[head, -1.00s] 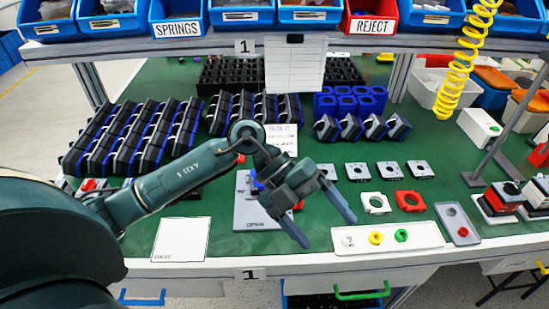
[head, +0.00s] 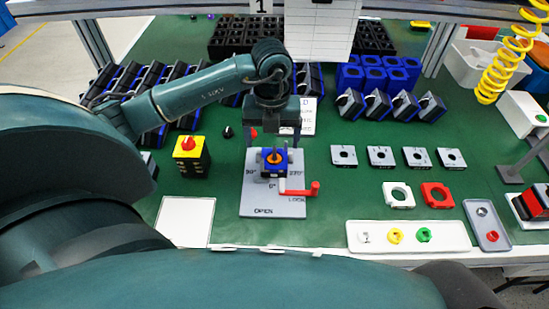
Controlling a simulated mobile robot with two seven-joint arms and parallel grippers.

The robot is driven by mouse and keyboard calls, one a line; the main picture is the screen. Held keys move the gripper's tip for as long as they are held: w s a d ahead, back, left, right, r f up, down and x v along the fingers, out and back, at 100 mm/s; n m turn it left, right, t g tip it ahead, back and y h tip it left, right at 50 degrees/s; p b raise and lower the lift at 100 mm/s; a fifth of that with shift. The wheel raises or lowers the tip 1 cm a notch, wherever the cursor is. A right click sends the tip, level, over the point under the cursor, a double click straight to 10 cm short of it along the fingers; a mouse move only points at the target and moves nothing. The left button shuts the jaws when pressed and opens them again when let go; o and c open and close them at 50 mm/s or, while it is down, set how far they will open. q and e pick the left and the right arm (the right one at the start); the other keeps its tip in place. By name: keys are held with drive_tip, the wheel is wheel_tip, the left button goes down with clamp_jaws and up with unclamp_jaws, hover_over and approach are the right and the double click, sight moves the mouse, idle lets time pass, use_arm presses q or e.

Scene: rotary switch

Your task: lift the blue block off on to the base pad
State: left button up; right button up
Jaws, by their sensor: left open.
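The blue block (head: 264,171) sits on the grey fixture plate (head: 255,200), which is marked with angles and the words OPEN and LOCK. An orange round part shows on top of the block. A red crank handle (head: 302,190) sticks out to the right at its front. My left gripper (head: 272,142) points down over the block, open, with one finger to each side; I cannot tell whether they touch it. The white base pad (head: 186,221) lies flat and empty to the left of the plate, near the front edge. My right gripper is not in view.
A yellow and black switch box with a red knob (head: 188,147) stands left of the plate. Grey square plates, white and red rings (head: 437,195) and a white tray (head: 409,237) lie to the right. Rows of black and blue blocks stand behind.

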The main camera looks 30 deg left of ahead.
sight(274, 146)
use_arm(q)
drive_tip(key=f, duration=0.4)
drive_tip(key=shift+d+f+p, duration=0.1)
drive_tip(key=shift+d+p, duration=0.15)
drive_tip(key=shift+p, duration=0.1)
drive_tip(key=shift+f, duration=0.65)
drive_tip(key=shift+c, duration=0.4)
drive_tip(key=c, duration=1.1)
drive_tip(key=shift+r, duration=0.1)
wheel_tip(274, 146, up, 9)
drive_tip(key=shift+w, duration=0.1)
drive_tip(key=shift+r, duration=0.5)
